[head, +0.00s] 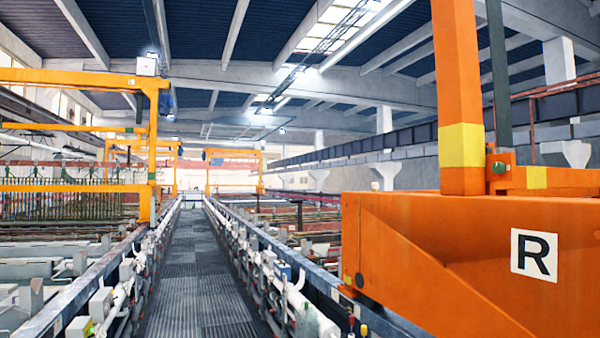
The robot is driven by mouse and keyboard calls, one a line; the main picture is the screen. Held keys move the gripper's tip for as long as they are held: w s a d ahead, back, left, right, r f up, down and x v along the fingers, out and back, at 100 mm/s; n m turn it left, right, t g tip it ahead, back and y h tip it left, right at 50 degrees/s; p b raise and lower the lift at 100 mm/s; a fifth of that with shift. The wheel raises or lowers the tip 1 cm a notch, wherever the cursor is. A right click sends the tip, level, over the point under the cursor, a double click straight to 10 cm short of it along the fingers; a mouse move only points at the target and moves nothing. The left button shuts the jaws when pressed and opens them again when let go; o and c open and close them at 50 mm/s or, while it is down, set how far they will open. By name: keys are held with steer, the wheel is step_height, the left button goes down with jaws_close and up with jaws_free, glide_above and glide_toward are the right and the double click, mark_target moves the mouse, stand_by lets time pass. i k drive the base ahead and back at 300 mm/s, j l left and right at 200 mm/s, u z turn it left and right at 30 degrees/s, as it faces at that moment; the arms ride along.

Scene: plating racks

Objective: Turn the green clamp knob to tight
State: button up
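A small round green part (499,168) shows at the right, beside the foot of the upright orange post. It sits against an orange-red bracket above the large orange housing. It is too small to tell whether it is the clamp knob, and no tight or loose marking can be read. Another small green spot (89,328) shows at the bottom left, on a white fitting by the walkway. My gripper is not in view.
A large orange housing (440,270) marked R fills the right. A grey ribbed walkway (190,270) runs straight ahead and is clear, with pipes and white fittings along both sides. Orange gantry frames (152,150) stand at the left and farther back.

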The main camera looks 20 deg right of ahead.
mark_target(498, 168)
steer(key=i+j+z, duration=0.1)
steer(key=i, duration=1.1)
steer(key=i+z, duration=0.2)
steer(key=z, duration=0.15)
steer(key=i+j+z, duration=0.1)
steer(key=i+z, duration=0.2)
steer(key=i+j+z, duration=0.15)
steer(key=z, duration=0.2)
steer(key=i+z, duration=0.1)
steer(key=z, duration=0.3)
steer(key=i+j+z, duration=0.1)
steer(key=z, duration=0.3)
steer(key=i+j+z, duration=0.15)
steer(key=z, duration=0.25)
